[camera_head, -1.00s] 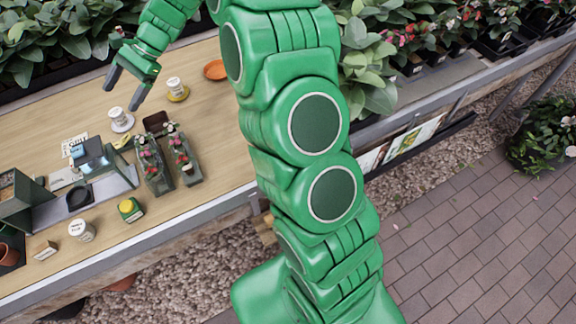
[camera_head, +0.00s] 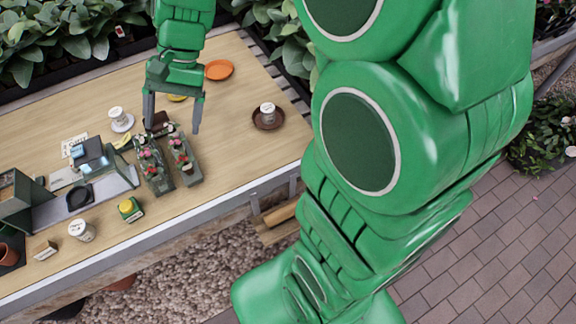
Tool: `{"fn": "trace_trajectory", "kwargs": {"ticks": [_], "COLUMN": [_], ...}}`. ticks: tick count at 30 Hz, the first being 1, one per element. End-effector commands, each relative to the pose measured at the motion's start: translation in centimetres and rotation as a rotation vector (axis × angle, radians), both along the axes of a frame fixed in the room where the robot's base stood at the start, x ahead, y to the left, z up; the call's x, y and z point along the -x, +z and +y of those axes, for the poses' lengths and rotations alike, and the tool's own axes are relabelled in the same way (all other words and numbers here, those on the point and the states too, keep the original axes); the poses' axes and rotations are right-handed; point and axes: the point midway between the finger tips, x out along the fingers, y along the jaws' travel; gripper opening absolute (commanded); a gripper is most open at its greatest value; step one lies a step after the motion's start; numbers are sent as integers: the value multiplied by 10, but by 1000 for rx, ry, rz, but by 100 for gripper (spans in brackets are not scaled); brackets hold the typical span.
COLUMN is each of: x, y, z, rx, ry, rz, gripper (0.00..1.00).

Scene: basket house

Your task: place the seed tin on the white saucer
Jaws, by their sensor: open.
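The white saucer (camera_head: 124,127) lies on the table at left, with a small white labelled tin (camera_head: 117,114) standing on it. Another white tin (camera_head: 267,109) stands on a brown saucer (camera_head: 268,125) at the right. The labels are too small to read, so I cannot tell which is the seed tin. My gripper (camera_head: 173,116) is open, fingers pointing down, right of the white saucer. It covers most of a yellow saucer (camera_head: 177,98); whether a tin stands there is hidden.
An orange saucer (camera_head: 219,69) lies empty behind my gripper. Two dark planters (camera_head: 186,168) with small plants stand just in front of it. A green and yellow box (camera_head: 131,209) and a grey scale-like device (camera_head: 92,160) are at front left. Bare wood lies right of the planters.

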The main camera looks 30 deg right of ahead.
Motion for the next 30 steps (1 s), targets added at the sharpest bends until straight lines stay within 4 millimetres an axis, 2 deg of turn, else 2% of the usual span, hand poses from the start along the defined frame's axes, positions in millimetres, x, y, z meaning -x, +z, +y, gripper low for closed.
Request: {"fn": "trace_trajectory", "kwargs": {"ticks": [1,10,21,27,30], "x": [12,77,156,189,199], "y": [3,6,2,-1,-3], "z": [-6,-46,-98,-124,-130], "rx": [19,131,272,341,359], "ry": [20,149,300,359,379], "rz": [-17,-85,-143,-163,-165], "gripper": [81,81,81,81,81]}}
